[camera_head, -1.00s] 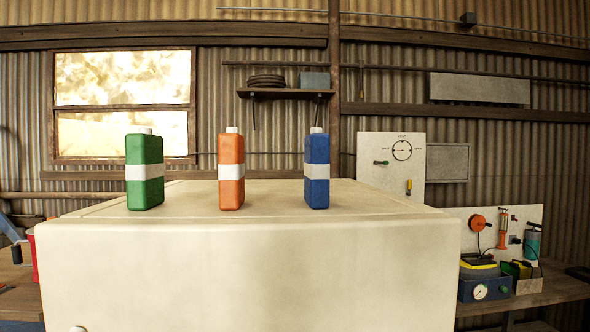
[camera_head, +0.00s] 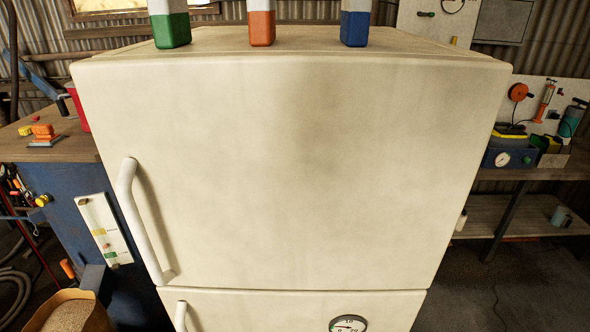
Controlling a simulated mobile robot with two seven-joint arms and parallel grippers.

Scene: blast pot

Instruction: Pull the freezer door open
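The freezer door (camera_head: 300,170) is the large cream upper door of a fridge-like cabinet, and it is shut. Its white bar handle (camera_head: 138,220) runs down the left side of the door. Below a narrow seam is a lower door (camera_head: 270,310) with the top of its own white handle (camera_head: 181,315) and a round dial gauge (camera_head: 348,324). Neither of my grippers shows in the head view.
Green (camera_head: 171,28), orange (camera_head: 262,26) and blue (camera_head: 354,26) bottles stand on top, cut off by the frame. A blue workbench (camera_head: 66,215) is at left, with a bucket of grainy material (camera_head: 72,312) before it. A shelf bench (camera_head: 540,165) is at right. Floor shows at lower right.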

